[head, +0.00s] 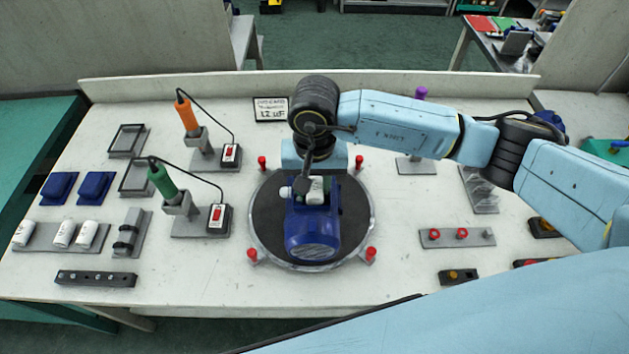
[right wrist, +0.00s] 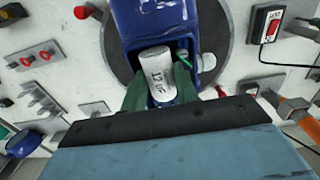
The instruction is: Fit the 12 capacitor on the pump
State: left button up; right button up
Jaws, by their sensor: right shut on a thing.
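The blue pump (head: 312,240) lies on the round dark turntable (head: 265,215) in the middle of the table. My right gripper (head: 315,188) is over the far end of the pump, pointing down. In the right wrist view its dark green fingers (right wrist: 160,90) are shut on a white capacitor (right wrist: 156,68) marked 12 µF. The capacitor is at the open box of the pump (right wrist: 140,22) and lies between its blue walls. I cannot tell whether it is seated. A sign (head: 271,109) at the back reads 12 µF. My left gripper is not in view.
A rack with several white capacitors (head: 63,233) is at left, near blue covers (head: 96,186). Orange (head: 187,115) and green (head: 161,182) tools stand in holders with cords. Red posts (head: 371,253) ring the turntable. A grey block with red rings (head: 457,237) is at right.

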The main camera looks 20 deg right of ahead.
jog(key=shift+b, duration=0.4)
dwell(1.0)
jog(key=shift+b, duration=0.3)
jog(key=shift+s, duration=0.1)
jog(key=shift+f+b, duration=0.25)
jog(key=shift+b, duration=0.2)
dwell(0.6)
jog(key=o, duration=1)
jog(key=shift+c, duration=0.2)
jog(key=shift+r, duration=0.1)
